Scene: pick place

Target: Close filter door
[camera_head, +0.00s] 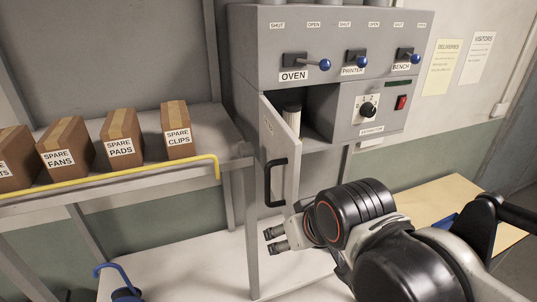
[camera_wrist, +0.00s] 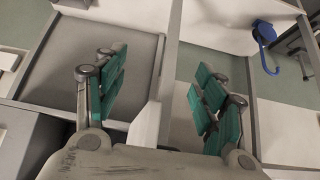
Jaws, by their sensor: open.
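The grey filter door (camera_head: 283,147) hangs open on the left side of a compartment in the grey cabinet (camera_head: 262,48). It sticks out towards me, with a black bar handle (camera_head: 271,184) on its face. A pale filter cylinder (camera_head: 292,119) stands inside the dark opening, partly hidden by the door. My gripper (camera_head: 271,241) is just below the door's lower edge and handle, appearing apart from them. In the wrist view my gripper (camera_wrist: 160,82) has its green-padded fingers spread wide. A pale upright strip runs between them; whether it is the door edge or a post is unclear.
A shelf with a yellow rail (camera_head: 120,182) holds several labelled spare-part boxes (camera_head: 122,137) at left. A grey post (camera_head: 252,235) stands left of my gripper. Blue-knobbed levers (camera_head: 324,65) and a dial (camera_head: 367,110) are on the cabinet. A white surface (camera_head: 190,265) lies below.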

